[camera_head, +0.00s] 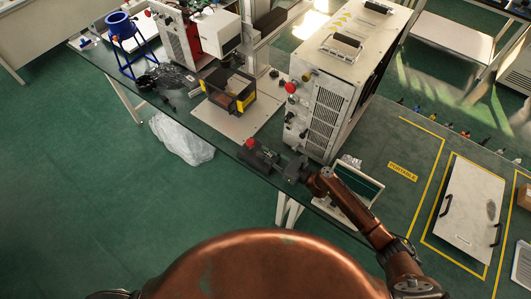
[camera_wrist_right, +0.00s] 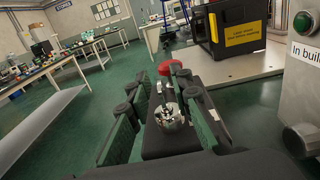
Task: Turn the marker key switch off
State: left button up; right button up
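The marker's key switch is a round silver lock (camera_wrist_right: 168,117) on top of a small dark control box (camera_wrist_right: 172,143) in the right wrist view. A red mushroom button (camera_wrist_right: 170,68) stands farther along the same box. In the head view this box (camera_head: 262,156) sits at the table's front edge, and its red button (camera_head: 250,143) shows. My right gripper (camera_head: 287,168) is at the near right end of the box. In the wrist view its green-padded fingers (camera_wrist_right: 163,125) are apart, one on each side of the silver lock, with no clear contact. The key's angle is too small to read. My left gripper is not in view.
A large white machine cabinet (camera_head: 329,92) with its own red button stands right behind the box. A black and yellow enclosure (camera_head: 229,92) stands behind to the left. The floor at front left is clear.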

jog(key=shift+s+d, duration=0.1)
jog(key=shift+d, duration=0.05)
jog(key=v, duration=1.1)
jog(key=shift+s+d, duration=0.2)
jog(key=shift+d, duration=0.05)
